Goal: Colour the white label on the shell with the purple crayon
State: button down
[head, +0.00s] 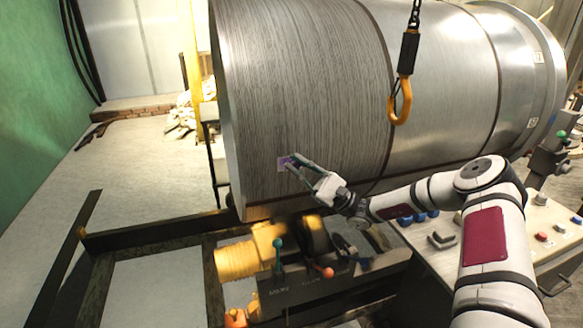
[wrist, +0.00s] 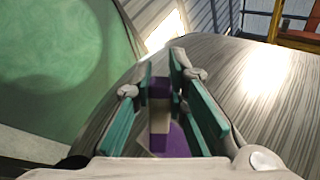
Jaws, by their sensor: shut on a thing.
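The shell (head: 310,80) is a large grey metal cylinder lying across the middle of the head view. Its curved surface also shows in the wrist view (wrist: 265,105). The label (head: 282,165) is a small patch low on the shell's left part, with pale edges and purple over part of it. My gripper (head: 291,160) is at the label, its fingertips covering some of it. In the wrist view the teal-padded fingers are shut on the purple crayon (wrist: 159,118). I cannot tell whether the crayon's tip touches the label.
A black hook block with an orange hook (head: 401,102) hangs in front of the shell, right of my gripper. Yellow machinery (head: 237,260) with lever knobs stands below the shell. A control panel (head: 545,235) with buttons is at the right. The floor at left is mostly clear.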

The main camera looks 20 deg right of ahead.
jog(key=a+p, duration=0.1)
jog(key=a, duration=0.3)
dwell(0.4)
jog(key=s+p, duration=0.3)
jog(key=s, duration=0.3)
jog(key=shift+p, duration=0.3)
dwell(0.4)
jog(key=shift+s+p, duration=0.85)
jog(key=shift+s, duration=0.65)
